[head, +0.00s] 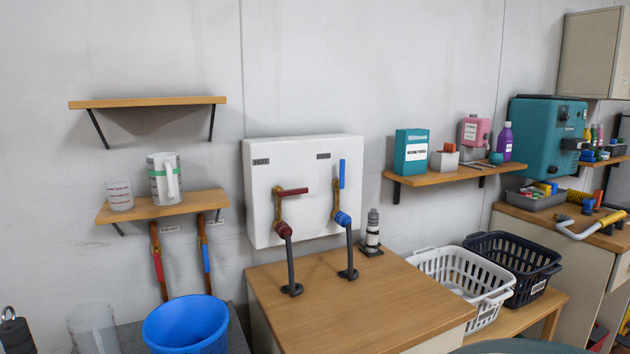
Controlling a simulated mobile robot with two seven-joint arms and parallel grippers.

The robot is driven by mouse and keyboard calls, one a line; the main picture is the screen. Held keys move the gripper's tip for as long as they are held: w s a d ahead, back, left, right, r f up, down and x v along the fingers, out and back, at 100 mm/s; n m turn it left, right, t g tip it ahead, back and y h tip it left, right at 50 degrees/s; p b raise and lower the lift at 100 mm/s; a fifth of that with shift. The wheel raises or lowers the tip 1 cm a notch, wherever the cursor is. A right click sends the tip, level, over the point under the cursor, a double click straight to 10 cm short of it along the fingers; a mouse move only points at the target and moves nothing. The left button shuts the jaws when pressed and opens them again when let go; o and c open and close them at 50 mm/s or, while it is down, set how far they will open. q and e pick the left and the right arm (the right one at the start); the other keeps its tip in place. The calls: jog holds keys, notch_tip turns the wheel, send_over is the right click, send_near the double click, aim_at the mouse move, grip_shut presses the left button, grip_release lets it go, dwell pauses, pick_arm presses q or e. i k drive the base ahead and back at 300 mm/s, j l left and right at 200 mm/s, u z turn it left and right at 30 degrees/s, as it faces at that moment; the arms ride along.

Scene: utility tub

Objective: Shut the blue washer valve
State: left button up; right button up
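A white washer valve box (262,215) is fixed to the wall. The blue valve handle (342,174) on its right side points straight up, roughly in line with its copper pipe. Below it is a blue fitting (343,219) with a dark hose (350,250) running down to the wooden counter. On the left side, under the label HOT, the red valve handle (292,191) lies nearly level, across its pipe. Nothing touches either handle. Neither of my grippers shows in the head view.
A wooden counter (370,310) stands below the box. A black-and-grey fitting (373,232) stands at its back, right of the blue hose. Baskets (455,265) are further right. A blue bucket (187,325) is lower left. Shelves (155,207) flank the box; the space before it is clear.

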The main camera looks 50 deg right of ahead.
aim_at(341, 183)
jog(key=i+l+z, duration=0.1)
jog(key=z, duration=1.75)
jog(key=i+l, duration=0.15)
jog(key=l, duration=0.3)
jog(key=i+l+u, duration=0.1)
jog(key=l, duration=0.4)
jog(key=i+l, duration=0.15)
jog(key=l, duration=0.3)
jog(key=i+l+u, duration=0.15)
jog(key=l, duration=0.35)
jog(key=i+l, duration=0.1)
jog(key=l, duration=0.35)
jog(key=i+l+u, duration=0.1)
jog(key=l, duration=0.4)
